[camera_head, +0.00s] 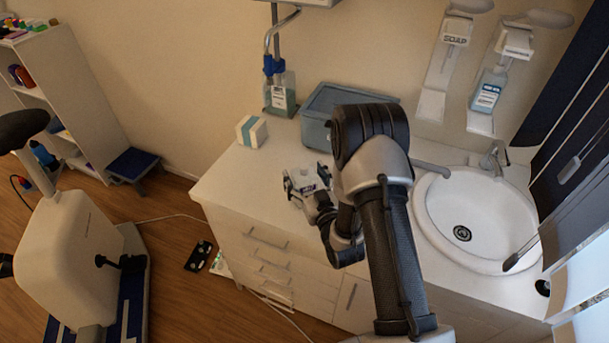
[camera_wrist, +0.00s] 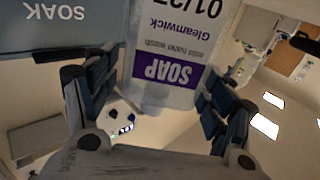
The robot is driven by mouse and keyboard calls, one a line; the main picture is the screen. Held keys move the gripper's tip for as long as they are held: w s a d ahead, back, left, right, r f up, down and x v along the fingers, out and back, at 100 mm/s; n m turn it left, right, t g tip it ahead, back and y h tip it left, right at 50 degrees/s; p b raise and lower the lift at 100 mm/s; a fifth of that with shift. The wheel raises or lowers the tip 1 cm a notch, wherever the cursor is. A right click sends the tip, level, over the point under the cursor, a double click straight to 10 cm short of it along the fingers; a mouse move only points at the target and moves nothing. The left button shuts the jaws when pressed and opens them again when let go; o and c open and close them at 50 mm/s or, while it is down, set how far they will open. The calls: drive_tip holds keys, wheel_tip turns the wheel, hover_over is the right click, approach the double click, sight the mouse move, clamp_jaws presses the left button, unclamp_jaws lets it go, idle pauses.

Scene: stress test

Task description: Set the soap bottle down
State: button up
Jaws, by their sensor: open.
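The soap bottle (camera_wrist: 172,60) has a white label with a purple SOAP band and appears upside down in the wrist view. It is between the open fingers of my gripper (camera_wrist: 150,95), with a gap visible on at least the right side. In the head view, my gripper (camera_head: 307,183) is over the left part of the white counter (camera_head: 235,190), around a small whitish body that is mostly hidden. The bottle's base is hidden, so I cannot tell from it whether the bottle rests on the counter.
A blue-grey bin (camera_head: 318,101) marked SOAK stands behind my gripper. A white and teal box (camera_head: 251,131) is at the counter's back left. The sink (camera_head: 475,215) is to the right. The counter's left front is clear.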

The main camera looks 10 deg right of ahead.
drive_tip(key=s+d, duration=0.2)
drive_tip(key=s, duration=0.9)
drive_tip(key=w+r+n+g, duration=0.2)
drive_tip(key=w+r+g, duration=0.2)
drive_tip(key=w+r, duration=0.1)
drive_tip(key=s+d+r+m+g+h, duration=0.1)
drive_tip(key=s+d+r+g+h, duration=0.15)
drive_tip(key=s+r, duration=0.4)
drive_tip(key=s+a+r+m+g, duration=0.1)
drive_tip(key=s+a+r+g, duration=0.1)
drive_tip(key=s, duration=0.9)
drive_tip(key=s+a+r+m+g, duration=0.1)
drive_tip(key=s+a+r+g, duration=0.1)
drive_tip(key=s+r+g, duration=0.2)
drive_tip(key=s+r, duration=0.3)
drive_tip(key=s, duration=0.5)
drive_tip(key=shift+s+a+m+g+b, duration=0.2)
drive_tip(key=shift+s+m+g+b, duration=0.1)
drive_tip(key=shift+m+g+b, duration=0.1)
drive_tip(key=shift+r, duration=0.1)
